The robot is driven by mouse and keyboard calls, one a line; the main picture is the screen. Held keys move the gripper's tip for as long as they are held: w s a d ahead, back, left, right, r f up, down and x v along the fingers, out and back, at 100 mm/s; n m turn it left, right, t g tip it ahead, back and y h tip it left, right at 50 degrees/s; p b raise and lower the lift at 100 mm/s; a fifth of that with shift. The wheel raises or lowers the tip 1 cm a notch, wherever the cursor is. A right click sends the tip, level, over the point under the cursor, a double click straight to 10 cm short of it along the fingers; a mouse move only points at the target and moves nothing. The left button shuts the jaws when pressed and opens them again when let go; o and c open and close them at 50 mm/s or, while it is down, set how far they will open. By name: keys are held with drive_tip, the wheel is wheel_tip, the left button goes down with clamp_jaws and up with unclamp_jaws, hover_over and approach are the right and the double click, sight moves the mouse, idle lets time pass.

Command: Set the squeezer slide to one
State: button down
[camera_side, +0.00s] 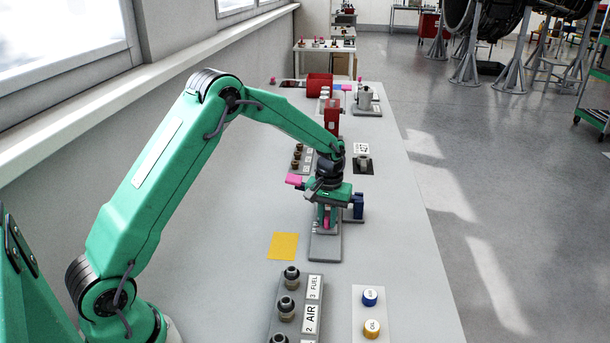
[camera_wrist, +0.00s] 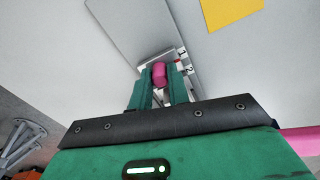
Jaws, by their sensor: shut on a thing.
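The squeezer slide has a grey base plate (camera_side: 324,248) that lies on the bench below my arm. Its pink knob (camera_wrist: 159,75) shows in the wrist view between my two green fingers. My gripper (camera_wrist: 160,80) is shut on this knob, and the fingers touch it on both sides. White labels marked 1 (camera_wrist: 182,52) and 2 (camera_wrist: 189,71) stand just right of the knob. The knob appears nearer the 2, but its exact setting is partly hidden by the fingers. In the side view my gripper (camera_side: 327,223) points down over the plate's far part.
A yellow sheet (camera_side: 284,246) lies left of the plate. A red block (camera_side: 332,118) and other fixtures stand behind. The bench around the plate's near end is clear.

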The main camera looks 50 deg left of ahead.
drive_tip(key=c, duration=1.3)
unclamp_jaws()
drive_tip(key=shift+c, duration=0.2)
drive_tip(key=shift+r, duration=3.9)
